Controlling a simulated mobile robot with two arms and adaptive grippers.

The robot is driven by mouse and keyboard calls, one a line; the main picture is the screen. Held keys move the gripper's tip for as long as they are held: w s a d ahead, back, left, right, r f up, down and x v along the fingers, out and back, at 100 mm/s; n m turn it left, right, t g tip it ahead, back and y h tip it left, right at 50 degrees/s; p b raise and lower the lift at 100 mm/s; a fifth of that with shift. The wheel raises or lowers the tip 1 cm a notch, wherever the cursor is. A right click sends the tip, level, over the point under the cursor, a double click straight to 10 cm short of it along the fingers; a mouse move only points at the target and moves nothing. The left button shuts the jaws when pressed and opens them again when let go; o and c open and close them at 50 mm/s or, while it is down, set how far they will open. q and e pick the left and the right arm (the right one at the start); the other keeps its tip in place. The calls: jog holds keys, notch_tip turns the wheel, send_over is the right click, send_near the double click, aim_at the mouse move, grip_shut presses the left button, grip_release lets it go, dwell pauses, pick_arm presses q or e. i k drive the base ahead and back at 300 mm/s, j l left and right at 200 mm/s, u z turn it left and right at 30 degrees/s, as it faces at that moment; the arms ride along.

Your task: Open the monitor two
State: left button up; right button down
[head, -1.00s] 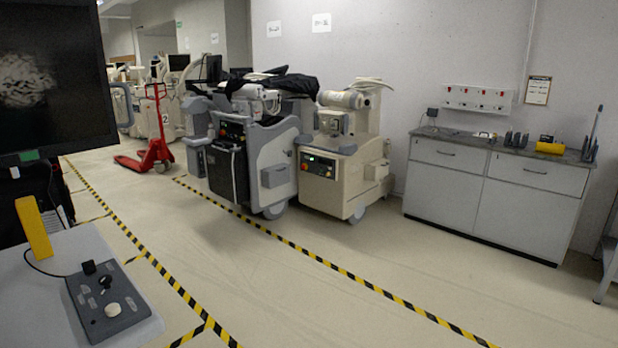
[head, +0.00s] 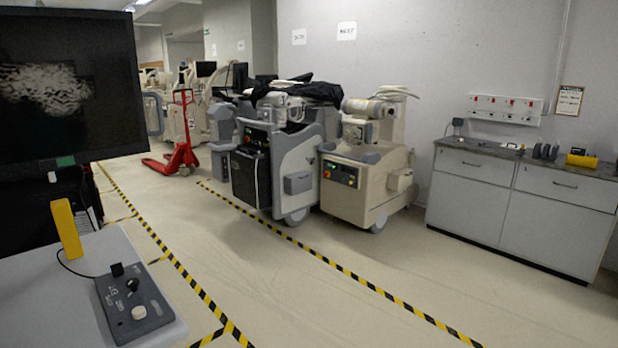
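A dark monitor (head: 68,85) stands close to me at the left edge of the head view. It shows a grey, blotchy image on its screen, and its left side is cut off. Below it is a pale cart top (head: 60,310) with a grey control panel (head: 133,302) that has a knob and small controls. A yellow block-shaped object (head: 66,229) stands upright between the monitor and the panel. Smaller dark monitors stand on equipment at the back; no number is readable on any monitor. Neither of my grippers shows.
Two wheeled machines, one grey (head: 270,165) and one beige (head: 365,170), stand by the wall. A red pallet jack (head: 183,140) is farther back. A grey cabinet (head: 520,200) stands at the right. The floor between the striped tapes (head: 330,262) is clear.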

aim_at(71, 94)
jog(key=j+u, duration=0.2)
jog(key=u, duration=0.15)
jog(key=j+u, duration=0.45)
jog(key=u, duration=0.3)
